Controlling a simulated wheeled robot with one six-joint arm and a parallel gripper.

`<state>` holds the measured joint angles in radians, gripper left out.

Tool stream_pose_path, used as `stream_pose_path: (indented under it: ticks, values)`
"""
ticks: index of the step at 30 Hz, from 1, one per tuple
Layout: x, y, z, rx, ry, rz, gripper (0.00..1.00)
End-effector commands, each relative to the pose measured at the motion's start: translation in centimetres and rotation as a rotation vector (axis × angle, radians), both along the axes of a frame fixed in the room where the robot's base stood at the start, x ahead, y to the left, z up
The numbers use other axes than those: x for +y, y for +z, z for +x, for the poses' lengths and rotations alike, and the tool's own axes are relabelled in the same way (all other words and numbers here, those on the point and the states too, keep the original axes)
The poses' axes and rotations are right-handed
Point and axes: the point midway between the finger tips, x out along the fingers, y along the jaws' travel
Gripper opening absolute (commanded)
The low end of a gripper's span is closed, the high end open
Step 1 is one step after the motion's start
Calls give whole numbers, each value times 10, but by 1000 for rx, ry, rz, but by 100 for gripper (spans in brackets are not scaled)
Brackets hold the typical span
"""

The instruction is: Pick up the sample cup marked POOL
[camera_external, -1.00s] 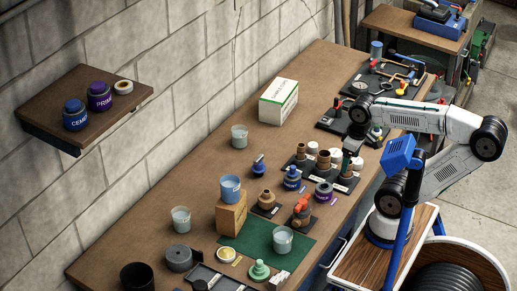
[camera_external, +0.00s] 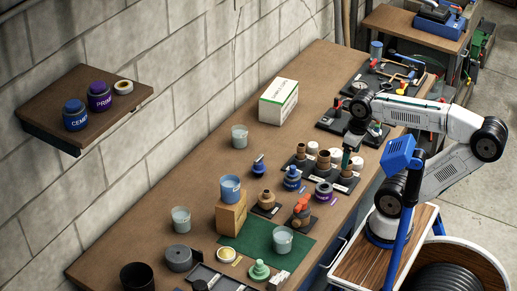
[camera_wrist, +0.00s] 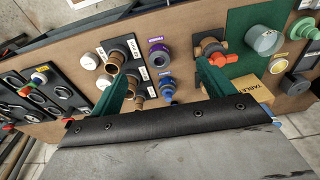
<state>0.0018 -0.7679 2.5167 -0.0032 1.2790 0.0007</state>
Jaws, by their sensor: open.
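No marking POOL is legible in either view, so I cannot tell which cup bears it. Translucent grey cups stand on the bench: one at the back (camera_external: 239,136), one at the left (camera_external: 181,219) and one on the green mat (camera_external: 282,240). The wrist view shows one grey cup on green (camera_wrist: 264,41) at the upper right, outside my fingers. My gripper (camera_external: 347,158) is over the dark fitting stands, away from these cups. In the wrist view my gripper (camera_wrist: 164,66) has its green fingers wide apart, with nothing held.
A white box (camera_external: 279,101) stands near the wall. A shelf (camera_external: 82,106) holds cans.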

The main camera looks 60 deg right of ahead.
Motion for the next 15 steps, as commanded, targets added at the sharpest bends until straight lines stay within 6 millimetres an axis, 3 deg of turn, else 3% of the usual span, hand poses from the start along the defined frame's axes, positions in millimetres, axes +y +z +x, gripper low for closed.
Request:
stream_pose_path:
  ticks: [3,8,11,15]
  values:
    - [0,37,3,-4,10,-6,81]
    - [-7,45,39,13,193,-128,81]
    - [-9,54,67,20,328,-217,81]
    - [-3,67,123,39,575,-375,81]
